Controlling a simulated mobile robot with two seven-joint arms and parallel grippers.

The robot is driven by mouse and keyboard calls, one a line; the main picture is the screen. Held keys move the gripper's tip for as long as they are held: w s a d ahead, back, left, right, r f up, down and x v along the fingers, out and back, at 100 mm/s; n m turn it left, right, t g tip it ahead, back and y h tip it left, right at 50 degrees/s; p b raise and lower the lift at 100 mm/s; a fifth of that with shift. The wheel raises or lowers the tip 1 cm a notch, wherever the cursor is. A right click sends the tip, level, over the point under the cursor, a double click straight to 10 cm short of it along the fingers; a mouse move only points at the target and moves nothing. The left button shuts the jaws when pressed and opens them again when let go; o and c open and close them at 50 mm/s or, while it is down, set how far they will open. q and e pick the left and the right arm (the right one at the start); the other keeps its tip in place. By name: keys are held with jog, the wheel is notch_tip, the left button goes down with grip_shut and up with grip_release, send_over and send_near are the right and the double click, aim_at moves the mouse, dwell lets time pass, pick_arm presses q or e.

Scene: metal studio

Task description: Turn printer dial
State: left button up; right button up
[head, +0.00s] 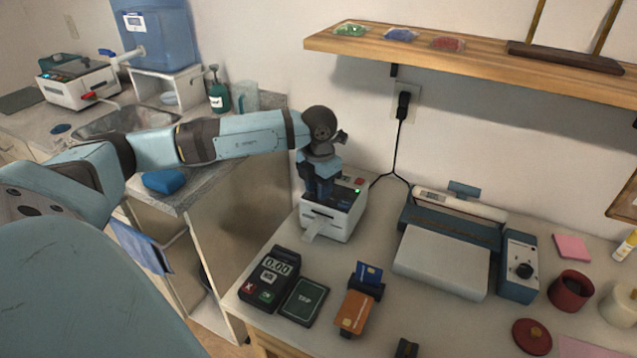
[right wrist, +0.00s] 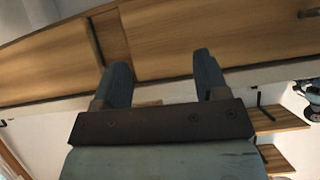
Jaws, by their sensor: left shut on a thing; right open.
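The small white printer (head: 328,226) stands on the table against the wall, with a strip of paper (head: 316,222) coming out of its front. My left gripper (head: 322,194) points down onto the left part of the printer's top and is shut. The dial is hidden behind the fingers, which appear to be closed on it. A green light (head: 357,191) and a red spot (head: 360,181) show on the top, right of the gripper. My right gripper (right wrist: 161,70) shows in the right wrist view, open and empty, with its fingers apart.
A card terminal (head: 268,280) and a dark card-sized pad (head: 304,301) lie in front of the printer. A card holder (head: 360,305) stands to their right. A laminator-like machine (head: 450,250) and a blue box with a black knob (head: 523,270) stand farther right. A wooden shelf (head: 460,60) overhangs.

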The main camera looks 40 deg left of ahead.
dwell(0.5)
pick_arm(q)
jog(key=o, duration=0.9)
notch_tip(320, 180, up, 14)
jog(key=shift+f+p, duration=0.1)
jog(key=shift+p, duration=0.5)
